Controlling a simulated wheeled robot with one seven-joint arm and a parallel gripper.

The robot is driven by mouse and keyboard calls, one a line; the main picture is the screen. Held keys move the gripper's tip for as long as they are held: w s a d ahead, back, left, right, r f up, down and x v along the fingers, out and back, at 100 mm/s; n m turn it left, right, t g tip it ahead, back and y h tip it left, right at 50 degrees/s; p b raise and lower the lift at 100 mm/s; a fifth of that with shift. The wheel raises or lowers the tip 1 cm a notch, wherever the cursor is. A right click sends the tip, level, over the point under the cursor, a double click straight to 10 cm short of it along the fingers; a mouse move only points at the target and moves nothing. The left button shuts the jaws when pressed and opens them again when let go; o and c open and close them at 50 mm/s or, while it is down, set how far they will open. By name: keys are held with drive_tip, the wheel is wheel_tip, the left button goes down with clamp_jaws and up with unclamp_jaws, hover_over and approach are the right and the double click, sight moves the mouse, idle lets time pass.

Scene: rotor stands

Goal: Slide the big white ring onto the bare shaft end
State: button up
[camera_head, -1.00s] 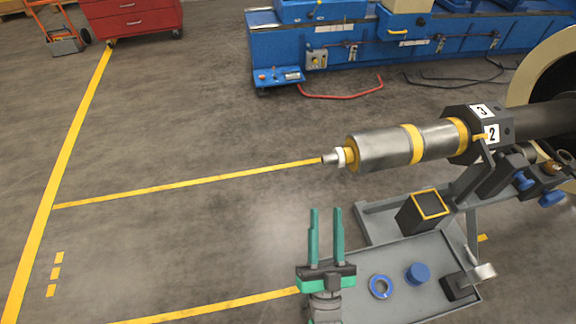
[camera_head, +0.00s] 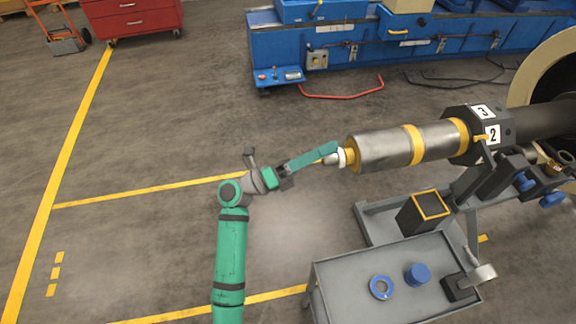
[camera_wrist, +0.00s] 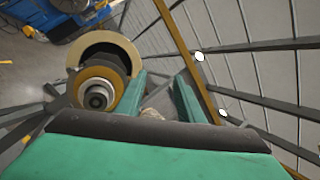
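The shaft (camera_head: 385,147) is a thick grey cylinder with yellow bands, lying level on its stand. A small white ring (camera_head: 341,157) sits around its narrow left end. The wrist view shows the shaft end (camera_wrist: 96,101) nearly end-on, left of the fingers, with a pale ring and an orange band around it. My gripper (camera_head: 334,148) has its green fingertips close to the shaft end, and they partly cover its tip. In the wrist view my gripper (camera_wrist: 161,76) has its fingers apart with nothing held between them. I cannot tell whether a finger touches the shaft.
A grey tray table (camera_head: 345,285) stands at front right, bearing a blue ring (camera_head: 380,287), a blue cap (camera_head: 418,273) and a black block with a pale grey piece (camera_head: 484,272). A black box (camera_head: 424,211) stands behind it.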

sight(323, 161)
drive_tip(key=a+f+m+g+y, duration=0.1)
drive_tip(key=a+f+g+y, duration=0.1)
drive_tip(key=a+f+y, duration=0.5)
drive_tip(key=shift+w+d+f+h, duration=0.3)
drive_tip(key=shift+w+d+h, duration=0.25)
drive_tip(key=shift+d, duration=0.15)
drive_tip(key=shift+w+d+f+h, duration=0.3)
drive_tip(key=shift+w+d+h, duration=0.25)
drive_tip(key=shift+d, duration=0.15)
drive_tip(key=shift+w+d, duration=0.1)
drive_tip(key=shift+d, duration=0.45)
drive_tip(key=shift+x, duration=1.05)
drive_tip(key=shift+d, duration=0.6)
drive_tip(key=shift+w+d, duration=0.2)
drive_tip(key=shift+d, duration=0.1)
drive_tip(key=shift+d, duration=0.15)
